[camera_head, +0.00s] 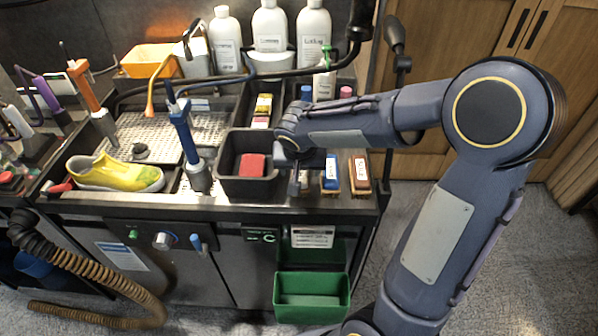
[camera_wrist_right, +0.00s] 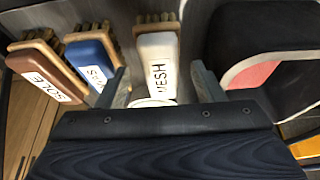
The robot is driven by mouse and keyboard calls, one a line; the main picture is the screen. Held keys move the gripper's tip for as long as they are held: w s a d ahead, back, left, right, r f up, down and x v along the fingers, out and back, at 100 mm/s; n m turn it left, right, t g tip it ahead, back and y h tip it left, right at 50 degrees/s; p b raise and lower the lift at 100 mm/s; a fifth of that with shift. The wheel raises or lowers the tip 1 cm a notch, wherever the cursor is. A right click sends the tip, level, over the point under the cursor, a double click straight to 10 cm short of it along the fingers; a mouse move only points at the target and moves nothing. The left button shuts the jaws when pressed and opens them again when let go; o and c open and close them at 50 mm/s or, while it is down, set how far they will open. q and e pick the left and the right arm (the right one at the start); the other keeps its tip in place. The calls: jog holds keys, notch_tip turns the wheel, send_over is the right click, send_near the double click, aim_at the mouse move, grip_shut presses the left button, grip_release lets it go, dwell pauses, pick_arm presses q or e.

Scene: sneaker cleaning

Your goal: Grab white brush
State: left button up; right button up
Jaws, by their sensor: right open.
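The white brush (camera_wrist_right: 158,62), lettered MESH, has brown bristles at its far end. In the right wrist view its near part lies between the fingers of my right gripper (camera_wrist_right: 162,86), with a gap to each finger. In the head view my right gripper (camera_head: 297,182) points down at the worktop's front, and the white brush (camera_head: 304,180) is mostly hidden behind it. The gripper is open and holds nothing. My left gripper is not in view.
The blue brush (camera_wrist_right: 90,62) and brown SOLE brush (camera_wrist_right: 44,70) lie left of the white brush in the wrist view. A black bin (camera_head: 233,187) with a red block (camera_head: 252,165) stands close by. A yellow shoe (camera_head: 110,174) sits at the left.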

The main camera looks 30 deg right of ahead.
jog(key=shift+w+d+f, duration=0.1)
jog(key=shift+w+f, duration=0.1)
jog(key=shift+f, duration=0.4)
jog(key=c, duration=0.9)
jog(key=shift+c, duration=0.2)
